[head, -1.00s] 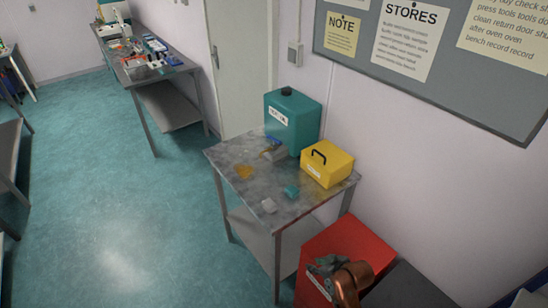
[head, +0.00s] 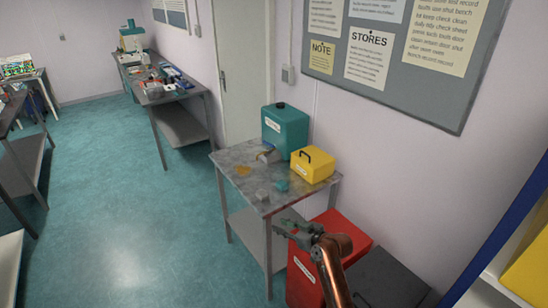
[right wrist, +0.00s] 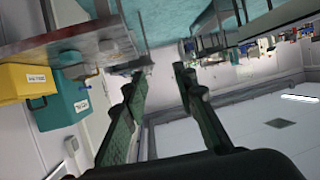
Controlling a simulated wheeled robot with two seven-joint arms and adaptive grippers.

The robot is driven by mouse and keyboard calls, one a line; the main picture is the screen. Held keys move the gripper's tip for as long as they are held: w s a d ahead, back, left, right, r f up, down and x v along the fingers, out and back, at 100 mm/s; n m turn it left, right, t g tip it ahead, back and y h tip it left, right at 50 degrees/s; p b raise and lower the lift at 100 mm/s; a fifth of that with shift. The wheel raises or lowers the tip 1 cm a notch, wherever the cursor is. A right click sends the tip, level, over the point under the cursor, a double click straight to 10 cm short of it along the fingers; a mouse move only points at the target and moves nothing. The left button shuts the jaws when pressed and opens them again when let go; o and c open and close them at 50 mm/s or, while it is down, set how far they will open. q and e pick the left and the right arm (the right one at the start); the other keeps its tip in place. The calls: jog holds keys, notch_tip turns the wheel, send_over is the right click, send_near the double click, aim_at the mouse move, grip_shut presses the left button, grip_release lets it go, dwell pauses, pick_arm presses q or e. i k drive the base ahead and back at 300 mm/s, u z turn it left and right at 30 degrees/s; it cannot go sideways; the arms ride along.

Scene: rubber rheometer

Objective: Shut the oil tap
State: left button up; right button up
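The teal oil can (head: 287,131) with a dark cap and white label stands at the back of a small metal table (head: 229,166). Its tap is small and sits low on the can's front, near a greyish item (head: 268,156); whether it is open is too small to tell. The can (right wrist: 62,102) also shows at the left of the right wrist view, tilted. My right gripper (head: 284,228) is in front of the table's near edge, apart from the can and tap. Its fingers (right wrist: 162,95) are spread with nothing between them. My left gripper is out of view.
A yellow box (head: 313,166) with a black handle stands right of the can. An amber patch (head: 243,170), a teal cloth-like piece (head: 281,185) and a pale piece (head: 262,195) lie on the table. A red bin (head: 345,248) stands near my right arm. Floor left is clear.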

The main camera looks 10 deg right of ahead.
aim_at(265, 142)
jog(key=z, duration=0.4)
jog(key=i, duration=2.05)
jog(key=u, duration=0.4)
